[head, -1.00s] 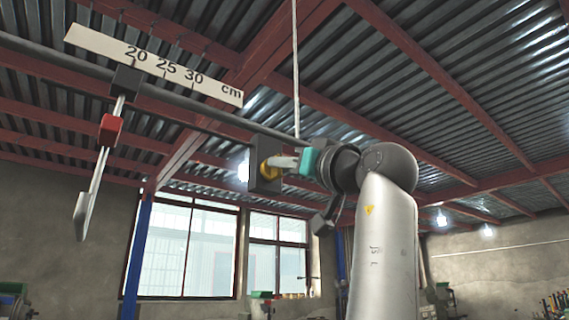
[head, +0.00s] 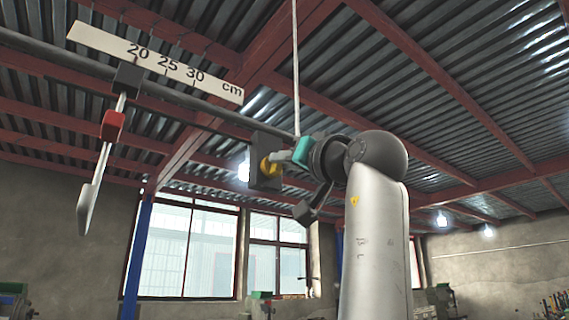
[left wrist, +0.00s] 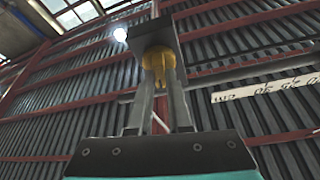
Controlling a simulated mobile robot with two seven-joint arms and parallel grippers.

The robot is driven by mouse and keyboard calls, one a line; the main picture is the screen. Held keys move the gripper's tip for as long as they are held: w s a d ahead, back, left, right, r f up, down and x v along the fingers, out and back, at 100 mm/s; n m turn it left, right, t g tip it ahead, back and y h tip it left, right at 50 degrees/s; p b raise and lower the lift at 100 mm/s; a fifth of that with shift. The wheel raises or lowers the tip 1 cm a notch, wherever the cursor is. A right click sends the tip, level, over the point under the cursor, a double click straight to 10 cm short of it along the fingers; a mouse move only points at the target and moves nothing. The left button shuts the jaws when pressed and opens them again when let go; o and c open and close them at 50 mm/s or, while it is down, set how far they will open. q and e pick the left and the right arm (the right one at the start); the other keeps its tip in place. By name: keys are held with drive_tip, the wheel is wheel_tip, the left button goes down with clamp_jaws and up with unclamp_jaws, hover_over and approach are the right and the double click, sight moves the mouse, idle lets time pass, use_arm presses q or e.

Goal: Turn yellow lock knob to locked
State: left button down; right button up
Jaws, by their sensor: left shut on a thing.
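The yellow lock knob (head: 266,167) sticks out of a dark square block (head: 264,141) hanging near the bar's right end. My left gripper (head: 273,159), with a teal body, meets the knob from the right. In the left wrist view the knob (left wrist: 158,62) sits between the two grey fingertips (left wrist: 160,82), and the gripper is shut on it. The dark block (left wrist: 155,35) is behind the knob there. The fingers partly hide the knob, and I see no lock markings. My right gripper is in neither view.
A white ruler marked 20, 25, 30 cm (head: 110,48) lies along the dark bar (head: 60,67). A rod with a red block (head: 112,125) hangs from the bar at left. A thin pale cord (head: 296,70) runs upward near the knob. Space below the knob is open.

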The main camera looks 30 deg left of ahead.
use_arm(q)
drive_tip(key=shift+s+r+m+t+h, duration=0.1)
drive_tip(key=shift+m+t+h, duration=0.25)
drive_tip(key=shift+m+h, duration=1.8)
drive_tip(key=shift+r+m+t+h, duration=0.15)
drive_tip(key=shift+m+t, duration=0.25)
drive_tip(key=shift+m, duration=3.65)
drive_tip(key=shift+s+f+m+t+h, duration=0.1)
drive_tip(key=shift+m+t+h, duration=0.25)
drive_tip(key=shift+m+h, duration=1.8)
drive_tip(key=shift+w+m+y, duration=0.1)
drive_tip(key=shift+m+y, duration=0.85)
drive_tip(key=shift+m, duration=0.1)
drive_tip(key=c, duration=0.8)
unclamp_jaws()
drive_tip(key=shift+c, duration=0.2)
